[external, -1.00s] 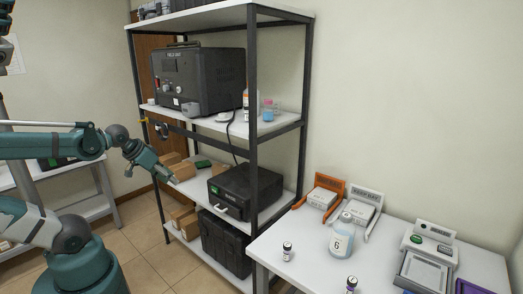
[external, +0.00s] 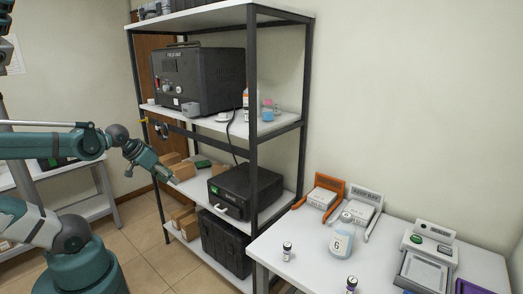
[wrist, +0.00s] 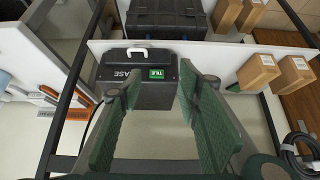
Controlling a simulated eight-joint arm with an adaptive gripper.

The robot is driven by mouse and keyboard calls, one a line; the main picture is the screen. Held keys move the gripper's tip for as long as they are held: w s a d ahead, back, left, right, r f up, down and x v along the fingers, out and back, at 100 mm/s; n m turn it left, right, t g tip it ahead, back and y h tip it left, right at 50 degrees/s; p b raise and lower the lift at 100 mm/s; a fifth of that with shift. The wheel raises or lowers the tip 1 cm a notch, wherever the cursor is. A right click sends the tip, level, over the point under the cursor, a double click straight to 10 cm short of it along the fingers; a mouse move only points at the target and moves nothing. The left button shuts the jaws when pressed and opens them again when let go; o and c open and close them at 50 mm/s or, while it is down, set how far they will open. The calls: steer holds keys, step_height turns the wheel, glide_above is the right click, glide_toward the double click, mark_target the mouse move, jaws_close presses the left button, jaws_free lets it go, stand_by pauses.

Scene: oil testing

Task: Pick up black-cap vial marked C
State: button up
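A small vial with a dark, seemingly black cap (external: 287,251) stands upright on the white table (external: 310,270) in the external view. Its mark is too small to read. A second vial with a purplish cap (external: 351,285) stands nearer the table's front edge. My gripper (external: 173,179) is far to the left of both vials, in front of the shelf rack. In the wrist view my gripper (wrist: 158,92) has its two green fingers apart, with nothing between them. No vial can be made out in the wrist view.
The shelf rack (external: 252,125) stands between my gripper and the table. A black case (external: 245,190) and cardboard boxes (wrist: 258,73) sit on its shelves.

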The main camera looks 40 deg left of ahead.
steer(key=w+d+r+m+g+h+p, duration=0.1)
steer(key=w+d+r+m+p, duration=0.25)
steer(key=w+d, duration=0.5)
steer(key=m+g+h+p, duration=0.3)
steer(key=m+g+p, duration=0.1)
steer(key=m+p, duration=0.6)
glide_toward(287, 252)
step_height(287, 252, down, 3)
steer(key=w+n, duration=0.2)
steer(key=shift+s+f+m+p, duration=0.1)
steer(key=shift+s+m+p, duration=0.1)
steer(key=shift+m+p, duration=0.2)
steer(key=shift+d+f, duration=0.1)
steer(key=shift+x, duration=1.15)
steer(key=shift+f, duration=0.15)
steer(key=shift+b+x, duration=0.65)
steer(key=shift+x, duration=1.85)
